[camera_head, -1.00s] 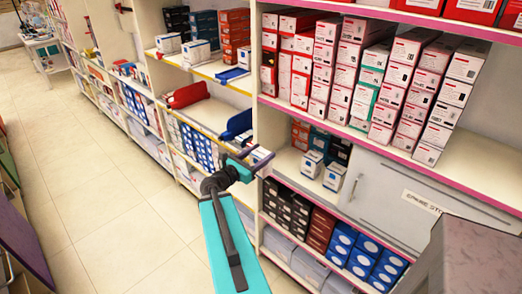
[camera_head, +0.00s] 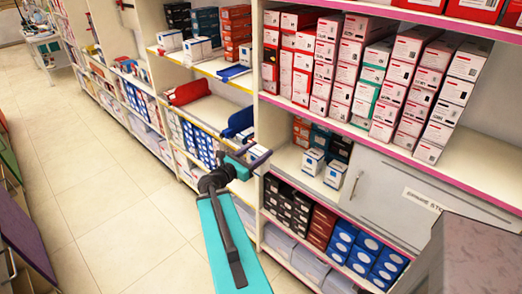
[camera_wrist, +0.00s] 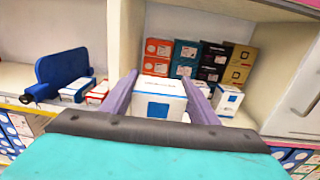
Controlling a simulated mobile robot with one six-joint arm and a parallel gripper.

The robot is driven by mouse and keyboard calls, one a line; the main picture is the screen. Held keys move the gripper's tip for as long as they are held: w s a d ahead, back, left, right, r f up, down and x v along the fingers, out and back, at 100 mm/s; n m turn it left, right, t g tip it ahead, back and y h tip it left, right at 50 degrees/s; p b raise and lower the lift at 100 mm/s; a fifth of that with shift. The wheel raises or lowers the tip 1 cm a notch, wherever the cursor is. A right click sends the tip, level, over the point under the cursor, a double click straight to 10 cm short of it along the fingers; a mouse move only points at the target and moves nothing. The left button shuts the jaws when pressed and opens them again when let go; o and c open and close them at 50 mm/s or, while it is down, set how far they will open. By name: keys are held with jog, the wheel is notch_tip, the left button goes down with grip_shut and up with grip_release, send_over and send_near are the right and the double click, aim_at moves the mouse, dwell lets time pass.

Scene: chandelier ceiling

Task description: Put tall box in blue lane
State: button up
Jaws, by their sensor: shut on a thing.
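My gripper (camera_head: 259,158) is in front of the shelf unit, at the upright between two bays. In the wrist view, its purple fingers (camera_wrist: 160,95) are shut on a white box (camera_wrist: 160,105) with a blue square on its face. The box is upright between them. The head view does not show it clearly. A blue holder (camera_head: 238,123) lies on the left bay's shelf; it also shows at the left of the wrist view (camera_wrist: 66,66). It may be the blue lane, but I cannot tell for sure.
White-and-blue boxes (camera_head: 313,160) stand in the right bay, before orange and dark boxes. A red holder (camera_head: 188,94) lies left of the blue one. A grey-white cabinet door (camera_head: 385,200) is at the right. The floor aisle (camera_head: 110,200) is clear.

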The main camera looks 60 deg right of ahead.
jog(key=w+a+n+t, duration=0.5)
jog(key=w+a+t, duration=0.3)
jog(key=w+a, duration=1.6)
jog(key=w+a+n+t+y, duration=0.1)
jog(key=w+a+n+t, duration=0.1)
jog(key=a, duration=1.5)
jog(key=w+a+n+t+y+b, duration=0.1)
jog(key=w+a+n+t+y, duration=0.1)
jog(key=a, duration=1.5)
jog(key=w+n+t, duration=0.1)
jog(key=w+t, duration=0.1)
jog(key=t, duration=0.1)
jog(key=shift+a+r, duration=0.25)
jog(key=shift+r, duration=0.1)
jog(key=shift+s, duration=0.15)
